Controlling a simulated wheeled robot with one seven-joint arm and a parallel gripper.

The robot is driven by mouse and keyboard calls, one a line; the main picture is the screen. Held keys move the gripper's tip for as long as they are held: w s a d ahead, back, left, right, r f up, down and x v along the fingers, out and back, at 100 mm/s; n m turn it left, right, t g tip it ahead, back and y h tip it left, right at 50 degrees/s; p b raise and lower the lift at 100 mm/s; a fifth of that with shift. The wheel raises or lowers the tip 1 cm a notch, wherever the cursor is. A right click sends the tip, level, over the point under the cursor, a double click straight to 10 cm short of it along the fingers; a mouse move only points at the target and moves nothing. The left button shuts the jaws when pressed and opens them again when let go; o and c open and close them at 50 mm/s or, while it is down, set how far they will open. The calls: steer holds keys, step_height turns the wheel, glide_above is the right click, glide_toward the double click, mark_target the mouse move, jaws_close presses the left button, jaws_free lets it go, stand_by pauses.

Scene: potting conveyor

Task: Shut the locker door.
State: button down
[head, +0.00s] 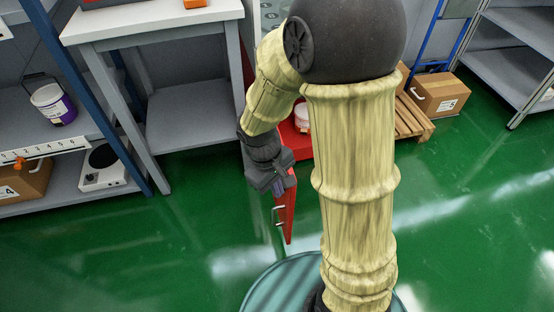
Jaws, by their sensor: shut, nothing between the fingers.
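The red locker door (290,212) stands open, seen nearly edge-on, and juts out from the red locker (288,136) towards me. A pale bar handle (279,216) is on the door's left face. My gripper (279,187) is shut and empty, pointing down at the door's upper part, just above the handle. I cannot tell whether its fingers touch the door. My arm hides most of the locker and its upper opening. A white and red tub (302,117) shows low inside the locker.
A grey workbench (200,134) stands left of the locker. A blue-framed shelf (70,190) at far left holds a paint bucket (53,103) and a scale (103,168). The green floor (190,240) around the door is clear.

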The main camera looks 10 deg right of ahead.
steer(key=w+a+r+n+h+p, duration=0.2)
steer(key=a+n+h+p, duration=0.1)
steer(key=a+n+p, duration=0.1)
steer(key=w+a+r+n+t+h+p, duration=0.1)
steer(key=w+a+r+n+h+p, duration=0.2)
steer(key=n+p, duration=0.4)
steer(key=a+h+p, duration=0.1)
steer(key=a+p, duration=0.1)
steer(key=shift+w+a+n+p, duration=0.25)
steer(key=shift+a+n+p, duration=0.05)
steer(key=d+r+b+x, duration=0.2)
steer(key=b+x, duration=0.1)
steer(key=x, duration=1)
